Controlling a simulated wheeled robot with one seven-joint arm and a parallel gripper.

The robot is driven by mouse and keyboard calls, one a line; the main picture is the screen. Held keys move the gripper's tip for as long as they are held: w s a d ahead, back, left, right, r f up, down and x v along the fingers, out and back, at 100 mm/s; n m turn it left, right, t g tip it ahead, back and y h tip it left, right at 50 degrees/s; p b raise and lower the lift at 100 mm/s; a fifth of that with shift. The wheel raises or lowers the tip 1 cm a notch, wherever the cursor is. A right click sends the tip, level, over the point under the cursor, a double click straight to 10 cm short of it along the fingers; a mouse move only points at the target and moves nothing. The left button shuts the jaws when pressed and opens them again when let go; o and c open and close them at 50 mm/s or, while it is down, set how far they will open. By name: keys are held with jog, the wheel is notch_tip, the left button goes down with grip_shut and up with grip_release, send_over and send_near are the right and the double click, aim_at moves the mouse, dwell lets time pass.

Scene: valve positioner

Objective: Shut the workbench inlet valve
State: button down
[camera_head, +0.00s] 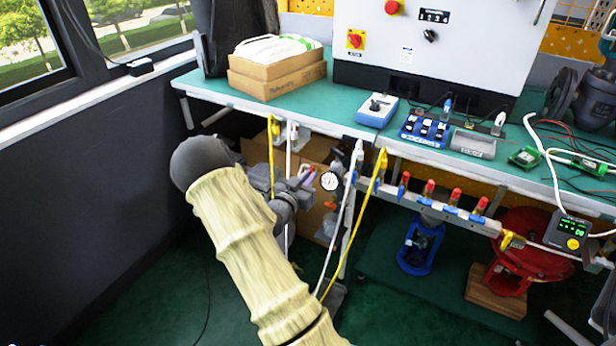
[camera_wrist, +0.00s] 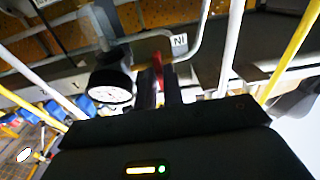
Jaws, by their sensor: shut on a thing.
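The inlet valve's red handle (camera_wrist: 157,68) shows in the wrist view at the tips of my gripper (camera_wrist: 160,82). The two dark fingers are close together and shut on it. A tag reading "IN", upside down in this view, is on the pale fitting (camera_wrist: 179,41) beside it. A round white-faced gauge (camera_wrist: 108,94) is just left of the fingers; it also shows in the head view (camera_head: 329,181). In the head view my gripper (camera_head: 304,180) is below the bench's front edge, left of the gauge. The valve there is mostly hidden, and its handle angle is hard to tell.
The green workbench (camera_head: 340,112) is above my gripper. White hoses (camera_head: 343,215) and a yellow hose (camera_head: 366,205) hang close by. A pipe manifold with several red-topped valves (camera_head: 428,189) runs to the right. Cardboard boxes (camera_head: 277,75) sit on the bench.

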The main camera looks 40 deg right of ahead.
jog(key=shift+f, duration=0.1)
jog(key=c, duration=1.5)
grip_release()
jog(key=p+v, duration=0.2)
jog(key=v, duration=1.5)
jog(key=shift+s+a+p, duration=0.15)
jog(key=shift+a+p, duration=0.1)
jog(key=shift+p, duration=0.15)
